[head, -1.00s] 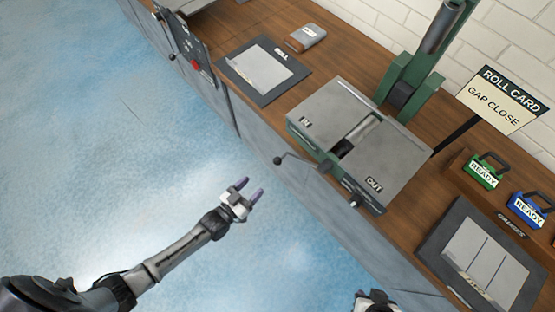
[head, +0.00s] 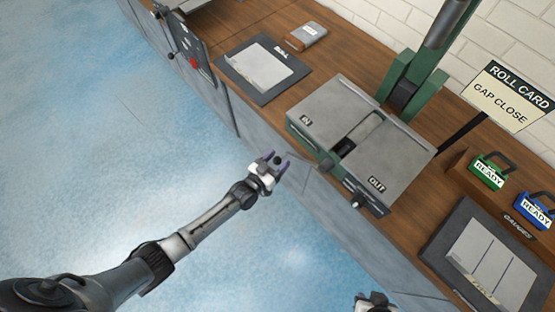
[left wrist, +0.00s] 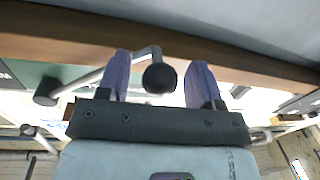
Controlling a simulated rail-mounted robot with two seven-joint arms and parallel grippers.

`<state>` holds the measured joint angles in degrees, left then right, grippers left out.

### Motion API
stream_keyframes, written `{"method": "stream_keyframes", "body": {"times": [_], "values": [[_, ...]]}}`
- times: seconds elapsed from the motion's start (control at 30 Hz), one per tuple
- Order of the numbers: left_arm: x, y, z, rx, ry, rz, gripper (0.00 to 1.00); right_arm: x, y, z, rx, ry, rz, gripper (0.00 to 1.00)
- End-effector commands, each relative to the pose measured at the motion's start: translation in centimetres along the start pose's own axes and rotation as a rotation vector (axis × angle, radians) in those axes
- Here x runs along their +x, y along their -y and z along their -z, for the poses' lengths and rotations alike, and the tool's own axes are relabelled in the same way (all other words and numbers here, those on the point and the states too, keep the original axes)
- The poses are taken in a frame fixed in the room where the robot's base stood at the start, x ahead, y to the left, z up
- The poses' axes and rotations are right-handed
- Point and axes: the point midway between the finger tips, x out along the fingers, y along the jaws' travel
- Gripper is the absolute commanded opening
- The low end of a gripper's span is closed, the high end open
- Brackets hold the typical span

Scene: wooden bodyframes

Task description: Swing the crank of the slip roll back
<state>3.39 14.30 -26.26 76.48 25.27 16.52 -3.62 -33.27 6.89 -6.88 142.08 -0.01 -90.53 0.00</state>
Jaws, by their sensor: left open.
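The slip roll (head: 398,155) sits on the bench, with grey plates labelled IN and OUT and a green body. Its crank ends in a round black knob (left wrist: 159,77), seen in the left wrist view between my two purple fingers, with clear space on both sides. In the head view my left gripper (head: 278,160) is open at the bench's front edge, at the crank's end, and hides much of the crank. My right gripper (head: 374,301) is only partly in view at the bottom edge; its fingers cannot be made out.
A ROLL tray (head: 239,73) and a grey block (head: 306,37) lie left of the slip roll. A ROLL CARD sign reading GAP CLOSE (head: 507,97) stands behind it. Green (head: 488,171) and blue (head: 532,208) READY gauges stand at the right. The floor in front is clear.

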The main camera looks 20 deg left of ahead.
Motion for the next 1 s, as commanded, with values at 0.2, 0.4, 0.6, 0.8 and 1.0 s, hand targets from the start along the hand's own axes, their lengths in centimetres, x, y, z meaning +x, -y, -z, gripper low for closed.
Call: {"method": "stream_keyframes", "body": {"times": [0.2,0.4,0.6,0.8,1.0], "values": [[0.17,-0.01,0.02,0.000,0.000,0.000,0.60,0.02,0.00,-0.01,0.000,0.000,0.000,0.28],[0.15,-0.01,0.03,-0.001,0.000,0.000,0.50,0.02,0.01,-0.01,0.000,0.000,0.000,0.28],[0.14,0.00,0.03,-0.001,0.000,0.000,0.31,0.02,0.01,0.00,0.000,0.000,0.000,0.28],[0.13,0.00,0.03,-0.001,-0.001,0.000,0.12,0.02,0.01,0.00,0.000,0.000,0.000,0.28],[0.13,0.00,0.03,0.000,-0.001,0.000,0.00,0.02,0.01,0.01,0.000,0.000,0.000,0.28]]}}
